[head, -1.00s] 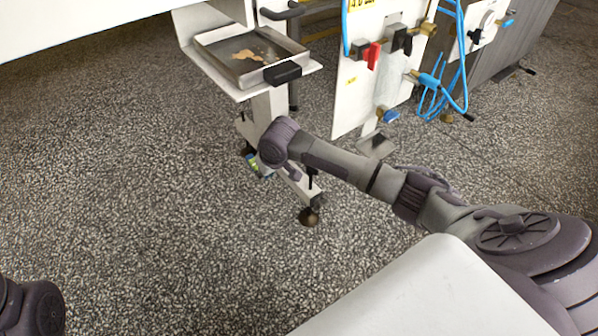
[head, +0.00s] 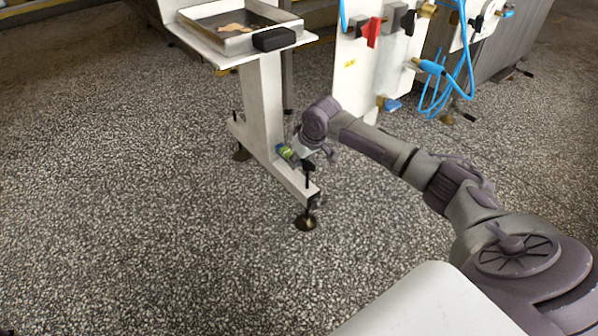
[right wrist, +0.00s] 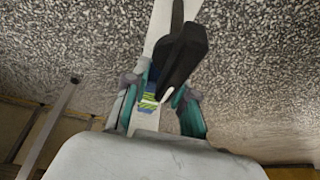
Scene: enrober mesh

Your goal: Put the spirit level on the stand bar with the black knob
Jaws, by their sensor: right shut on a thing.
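The spirit level (head: 287,153) is a small green and blue piece at the stand's foot. In the right wrist view the striped level (right wrist: 148,101) lies between the teal fingers of my right gripper (right wrist: 157,104), which is shut on it. In the head view my right gripper (head: 302,154) is partly hidden by its own wrist. The white stand bar (head: 297,184) runs low along the floor. Its black knob (head: 309,168) stands upright beside the gripper, and the knob (right wrist: 182,55) looms close in the wrist view. I cannot tell whether the level touches the bar.
The stand's white column (head: 262,105) rises behind the gripper to a shelf with a metal tray (head: 225,42) and black handle (head: 274,39). A white panel (head: 352,70) with valves and blue hoses stands to the right. Speckled floor (head: 130,200) is clear at left.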

